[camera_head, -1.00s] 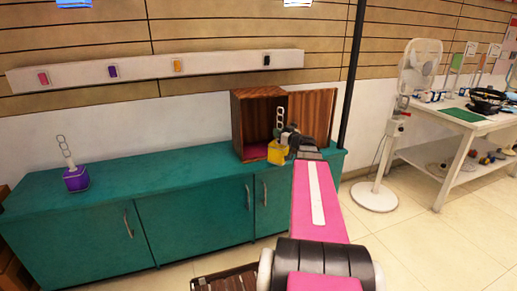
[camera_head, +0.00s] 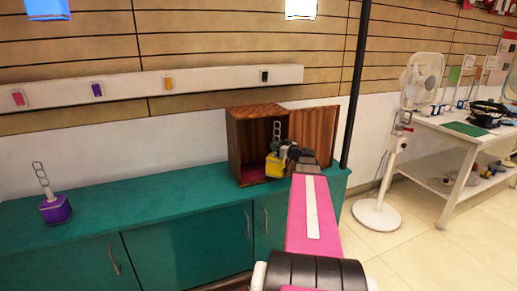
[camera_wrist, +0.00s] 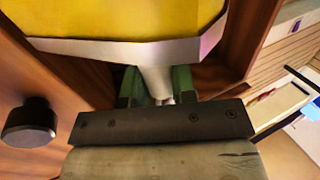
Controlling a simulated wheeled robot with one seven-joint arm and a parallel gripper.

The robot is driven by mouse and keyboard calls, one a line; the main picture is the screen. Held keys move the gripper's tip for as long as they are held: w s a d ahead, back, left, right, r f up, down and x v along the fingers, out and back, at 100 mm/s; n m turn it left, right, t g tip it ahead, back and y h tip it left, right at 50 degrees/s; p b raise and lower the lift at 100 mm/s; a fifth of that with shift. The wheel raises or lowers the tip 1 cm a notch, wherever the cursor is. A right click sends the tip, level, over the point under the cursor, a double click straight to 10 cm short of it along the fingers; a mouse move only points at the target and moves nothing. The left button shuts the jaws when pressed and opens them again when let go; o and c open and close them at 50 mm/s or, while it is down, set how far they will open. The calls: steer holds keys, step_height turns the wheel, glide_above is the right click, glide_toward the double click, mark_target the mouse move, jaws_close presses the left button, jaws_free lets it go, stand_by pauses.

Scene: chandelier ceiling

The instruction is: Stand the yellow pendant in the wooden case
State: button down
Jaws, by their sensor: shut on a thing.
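The yellow pendant (camera_head: 274,167) has a yellow block with a pale chain of links rising above it. It is upright at the open front of the wooden case (camera_head: 235,148), whose door (camera_head: 313,138) is swung open to the right. My gripper (camera_head: 284,151) is shut on the pendant's stem just above the yellow block. In the wrist view the yellow block (camera_wrist: 130,18) with its pale rim fills the top, and my gripper (camera_wrist: 155,88) shows green fingers around the pale stem. Whether the block touches the case floor I cannot tell.
The case stands on a teal cabinet (camera_head: 150,195). A purple pendant (camera_head: 55,209) stands at its left. The case door with its dark knob (camera_wrist: 30,122) is close beside my gripper. A fan (camera_head: 378,212) and a white table (camera_head: 455,150) are at the right.

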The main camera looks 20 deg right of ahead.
steer(key=w+a+f, duration=0.3)
steer(key=w+a, duration=0.2)
steer(key=w, duration=0.6)
steer(key=shift+f, duration=0.35)
stand_by(0.3)
steer(key=c, duration=0.9)
jaws_free()
steer(key=v, duration=1.2)
steer(key=shift+s, duration=0.1)
